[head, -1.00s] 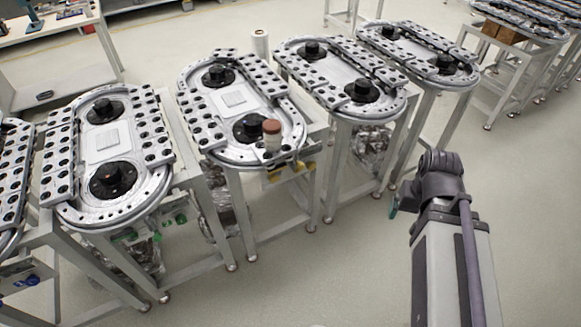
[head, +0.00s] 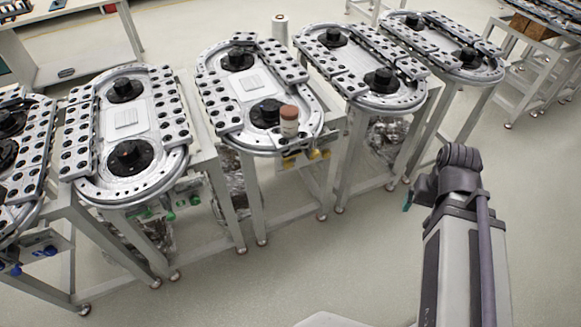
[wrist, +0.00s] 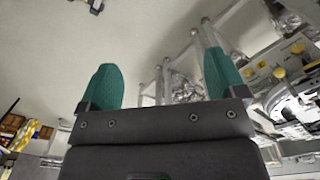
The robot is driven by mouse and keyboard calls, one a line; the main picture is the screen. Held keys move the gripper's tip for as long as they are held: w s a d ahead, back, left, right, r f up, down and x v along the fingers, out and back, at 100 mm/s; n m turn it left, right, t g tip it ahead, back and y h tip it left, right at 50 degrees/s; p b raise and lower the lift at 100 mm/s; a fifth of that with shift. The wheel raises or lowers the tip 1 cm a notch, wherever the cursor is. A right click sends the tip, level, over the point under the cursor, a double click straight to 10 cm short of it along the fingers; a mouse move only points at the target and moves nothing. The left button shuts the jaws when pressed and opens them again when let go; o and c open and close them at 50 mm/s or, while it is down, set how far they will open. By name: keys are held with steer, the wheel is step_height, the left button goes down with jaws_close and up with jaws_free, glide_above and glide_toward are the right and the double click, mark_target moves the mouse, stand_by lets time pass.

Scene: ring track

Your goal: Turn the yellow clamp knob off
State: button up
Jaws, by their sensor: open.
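Yellow knobs (head: 315,154) show small under the front end of the ring-track station (head: 262,100) with a brown-capped jar on it. In the wrist view, several yellow knobs (wrist: 280,73) sit on a pale panel at the right edge. I cannot tell which is the clamp knob or how it is turned. My gripper (wrist: 162,85) is open and empty, its two green fingers apart and the yellow knobs outside them to the right. In the head view only a teal bit of a finger shows beside my arm, well right of the yellow knobs.
Similar stations stand in a row, one with green knobs (head: 170,215) and one with blue knobs (head: 45,251). A jar (head: 289,121) with a brown cap stands on the yellow-knob station. Metal table legs stand below. The floor (head: 330,255) in front is clear.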

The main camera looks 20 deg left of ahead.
steer(key=shift+f, duration=0.25)
steer(key=shift+c, duration=0.8)
steer(key=shift+n, duration=0.6)
steer(key=a+f+b, duration=0.1)
steer(key=f+b, duration=0.3)
steer(key=a+f+b, duration=0.2)
steer(key=f+b, duration=0.2)
steer(key=a+f+b, duration=0.1)
steer(key=f+b, duration=0.3)
steer(key=shift+a, duration=0.2)
steer(key=shift+c, duration=1.4)
steer(key=w+a+f+m+t+y+b, duration=0.15)
steer(key=a+f+y+b, duration=0.25)
steer(key=a+f+b, duration=0.75)
steer(key=w+a+f+m+t+y+b, duration=0.1)
steer(key=w+a+f+m+y+b, duration=0.3)
steer(key=a+f+b, duration=0.75)
steer(key=m+t+y+b, duration=0.4)
steer(key=m+t+b, duration=0.6)
steer(key=m, duration=1.3)
glide_toward(290, 166)
steer(key=shift+t+y, duration=0.25)
steer(key=shift+y, duration=0.05)
steer(key=x, duration=0.5)
steer(key=p+x, duration=0.1)
steer(key=x, duration=0.4)
steer(key=shift+a+f, duration=0.15)
steer(key=shift+f, duration=0.1)
steer(key=c, duration=0.9)
